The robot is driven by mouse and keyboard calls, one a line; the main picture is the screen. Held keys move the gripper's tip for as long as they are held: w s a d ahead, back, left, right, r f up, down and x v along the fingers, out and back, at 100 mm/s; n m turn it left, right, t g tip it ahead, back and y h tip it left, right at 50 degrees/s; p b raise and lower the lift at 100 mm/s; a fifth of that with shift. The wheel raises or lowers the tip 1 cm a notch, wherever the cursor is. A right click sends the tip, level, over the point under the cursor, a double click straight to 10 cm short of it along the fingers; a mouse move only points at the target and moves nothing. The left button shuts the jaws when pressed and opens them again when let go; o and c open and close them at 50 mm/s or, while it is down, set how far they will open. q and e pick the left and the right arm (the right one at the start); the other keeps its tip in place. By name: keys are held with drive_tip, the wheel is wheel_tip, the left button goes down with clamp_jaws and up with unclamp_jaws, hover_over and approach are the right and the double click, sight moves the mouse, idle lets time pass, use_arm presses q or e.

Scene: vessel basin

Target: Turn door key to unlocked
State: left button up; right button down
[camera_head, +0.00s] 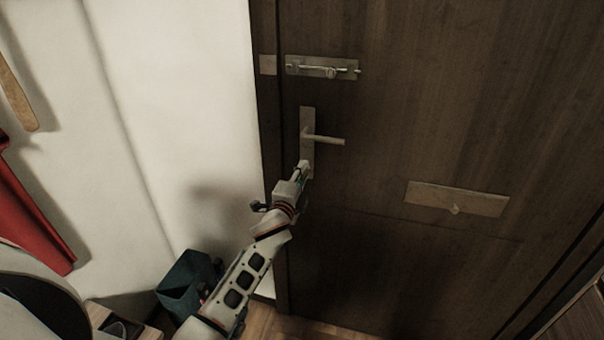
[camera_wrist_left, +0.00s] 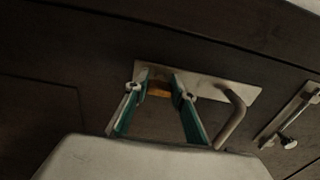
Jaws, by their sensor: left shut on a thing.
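The dark wooden door (camera_head: 420,120) fills the right of the head view. Its lever handle (camera_head: 328,138) sits on a tall metal plate (camera_head: 307,122), and my left gripper (camera_head: 303,168) is at the lower end of that plate. In the left wrist view, the two green-sided fingers of my left gripper (camera_wrist_left: 160,90) are shut on a small brass-coloured door key (camera_wrist_left: 159,88) at the plate. The fingers hide part of the key, so its turn angle is hard to tell. The lever handle (camera_wrist_left: 234,115) is beside the fingers. My right gripper is not in view.
A slide bolt (camera_head: 324,68) is above the handle, and a metal mail-slot plate (camera_head: 457,198) is to the right. A dark teal bin (camera_head: 188,283) stands on the floor at lower left. A red object (camera_head: 32,205) is by the white wall.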

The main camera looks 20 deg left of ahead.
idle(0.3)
use_arm(q)
drive_tip(key=o, duration=1.1)
drive_tip(key=shift+s, duration=0.1)
drive_tip(key=s, duration=0.4)
drive_tip(key=s+d, duration=0.1)
drive_tip(key=s, duration=0.6)
drive_tip(key=shift+s+d, duration=0.25)
drive_tip(key=shift+s, duration=0.15)
drive_tip(key=s+d+f+n+g+h, duration=0.1)
drive_tip(key=s+d+f+n+g, duration=0.1)
drive_tip(key=s+f, duration=0.6)
drive_tip(key=s+d+f+n+g+h, duration=0.2)
drive_tip(key=s+d+f+n, duration=0.2)
drive_tip(key=s+f, duration=0.5)
drive_tip(key=s+d+f+n+g+h, duration=0.2)
drive_tip(key=s+d+f+n+g, duration=0.1)
drive_tip(key=s+f+n, duration=0.3)
drive_tip(key=shift+s+d+f, duration=0.2)
drive_tip(key=shift+s+f, duration=0.2)
drive_tip(key=shift+s, duration=0.35)
drive_tip(key=shift+s+d+f, duration=0.15)
drive_tip(key=shift+s+f, duration=0.25)
drive_tip(key=shift+s, duration=0.35)
drive_tip(key=shift+s+d+f, duration=0.2)
drive_tip(key=shift+s+f, duration=0.2)
drive_tip(key=shift+s, duration=0.35)
